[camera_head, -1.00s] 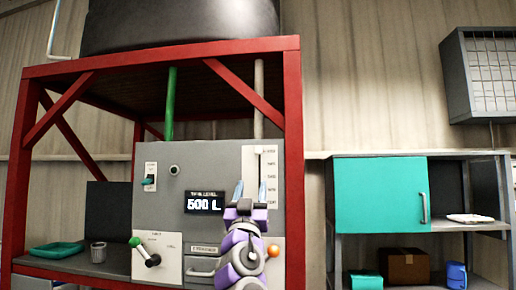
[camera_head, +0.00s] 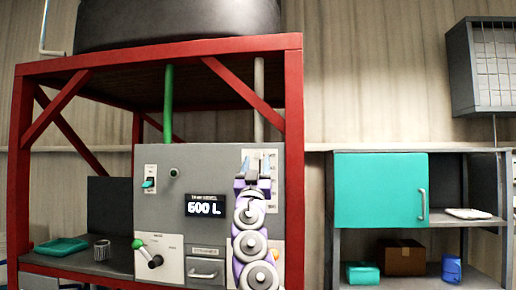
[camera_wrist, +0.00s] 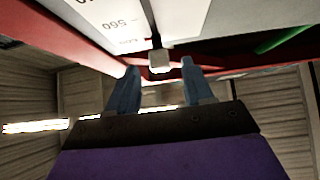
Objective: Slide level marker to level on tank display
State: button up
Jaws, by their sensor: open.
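The tank display (camera_head: 205,205) on the grey control panel shows a three-digit litre reading; its first digit is blurred, a 5 or a 6. The white level scale (camera_head: 273,190) stands to its right, partly hidden behind my gripper (camera_head: 255,165). In the wrist view, the scale (camera_wrist: 112,18) carries printed numbers, one looking like 560. The level marker (camera_wrist: 160,60), a small pale block on a slot beside the scale, sits between the fingertips of my open gripper (camera_wrist: 160,67), with gaps on both sides. In the head view the marker is hidden.
The panel holds a teal switch (camera_head: 149,183), a green-knobbed lever (camera_head: 147,252) and a drawer handle (camera_head: 203,274). A red frame (camera_head: 294,150) borders the panel on the right. A teal-doored shelf (camera_head: 380,190) stands farther right.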

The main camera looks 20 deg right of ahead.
aim_at(258, 157)
jog(key=p+x, duration=0.2)
jog(key=x, duration=0.1)
jog(key=shift+w+d+r+p, duration=0.1)
jog(key=shift+w+r+p, duration=0.1)
jog(key=shift+r+p, duration=0.2)
jog(key=shift+w+d+r+p, duration=0.2)
jog(key=shift+w+p, duration=0.2)
jog(key=shift+w, duration=0.05)
jog(key=shift+c, duration=0.2)
grip_shut()
